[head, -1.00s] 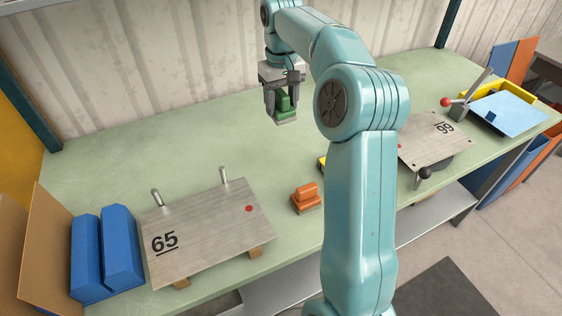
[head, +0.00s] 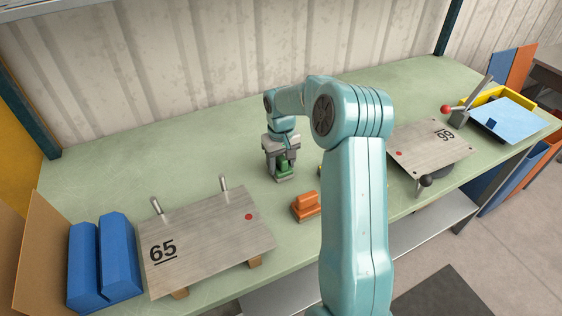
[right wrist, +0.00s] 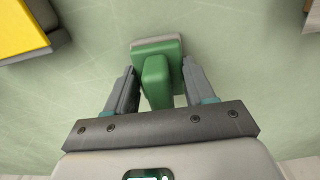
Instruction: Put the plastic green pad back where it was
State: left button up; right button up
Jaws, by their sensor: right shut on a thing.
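The green pad (head: 284,172) has an upright green grip on a flat base with a grey underside. My right gripper (head: 281,165) is shut on the pad's grip and points down, low over the green bench top (head: 110,164). In the right wrist view the pad (right wrist: 157,75) sits between the two grey fingers (right wrist: 155,88). I cannot tell whether its base touches the bench. My left gripper is not in view.
An orange pad (head: 306,205) stands close by at the lower right. The sheet marked 65 (head: 205,245) lies on supports to the left, beside blue blocks (head: 120,258). The sheet marked 99 (head: 425,150) is at the right. The bench behind and left is clear.

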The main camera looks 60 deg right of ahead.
jog(key=shift+f, duration=0.1)
jog(key=o, duration=1)
notch_tip(320, 180, up, 12)
jog(key=shift+r, duration=0.2)
jog(key=shift+f, duration=0.1)
